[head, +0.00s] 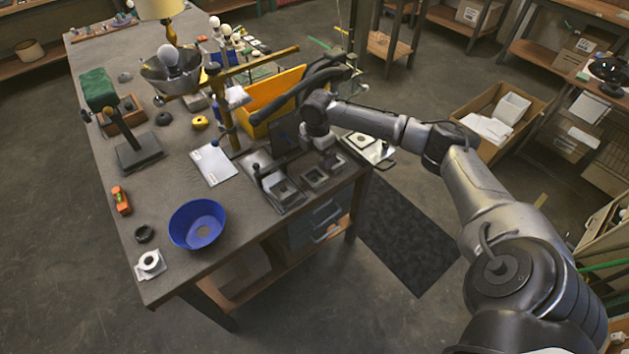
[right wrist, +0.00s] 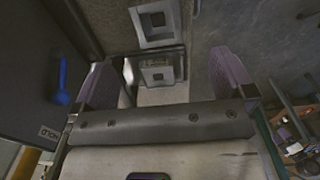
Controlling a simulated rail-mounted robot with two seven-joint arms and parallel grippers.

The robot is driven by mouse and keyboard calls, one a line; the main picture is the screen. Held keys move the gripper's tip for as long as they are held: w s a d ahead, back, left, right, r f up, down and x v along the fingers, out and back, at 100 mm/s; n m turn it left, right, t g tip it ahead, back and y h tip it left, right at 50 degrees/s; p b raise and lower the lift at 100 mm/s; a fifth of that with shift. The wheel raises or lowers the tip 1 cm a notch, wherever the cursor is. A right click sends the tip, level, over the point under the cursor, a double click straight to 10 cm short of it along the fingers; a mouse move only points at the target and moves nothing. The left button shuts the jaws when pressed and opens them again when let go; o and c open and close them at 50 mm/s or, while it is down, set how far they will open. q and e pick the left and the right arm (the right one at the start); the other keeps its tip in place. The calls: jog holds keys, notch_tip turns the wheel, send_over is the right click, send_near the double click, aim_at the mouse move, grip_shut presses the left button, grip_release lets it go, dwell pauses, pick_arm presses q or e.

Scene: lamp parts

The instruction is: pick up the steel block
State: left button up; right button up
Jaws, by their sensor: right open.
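My right gripper (head: 322,147) points down over the near right part of the workbench; in the right wrist view (right wrist: 165,76) its two fingers stand wide apart with nothing held. A small grey metal block (right wrist: 157,74) with a dark opening shows beyond and between the fingers, apart from them. A larger grey block (right wrist: 155,22) with a square recess lies farther up that view. In the head view, grey metal blocks (head: 283,190) and (head: 316,176) sit side by side at the bench's right edge. I cannot tell for certain which is the steel block. My left gripper is not in view.
A dark panel (right wrist: 30,70) with a blue handle stands close beside the left finger in the wrist view. The yellow bin (head: 273,92), brass post (head: 221,110) and white sheet (head: 213,165) are nearby. A blue bowl (head: 197,224) stands at the near edge.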

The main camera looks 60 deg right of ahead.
send_over(314, 180)
jog(key=f, duration=0.5)
jog(key=shift+s+d+f+b, duration=0.15)
jog(key=shift+s+d+b, duration=0.1)
jog(key=shift+s+b, duration=0.1)
jog(key=shift+w+a+f+b, duration=0.15)
jog(key=shift+f+b, duration=0.15)
jog(key=shift+f, duration=1.05)
jog(key=shift+w+f+b, duration=0.15)
jog(key=shift+f+b, duration=0.15)
jog(key=shift+f, duration=1.35)
jog(key=shift+c, duration=0.3)
jog(key=c, duration=1)
jog(key=shift+r, duration=0.1)
jog(key=shift+c, duration=0.8)
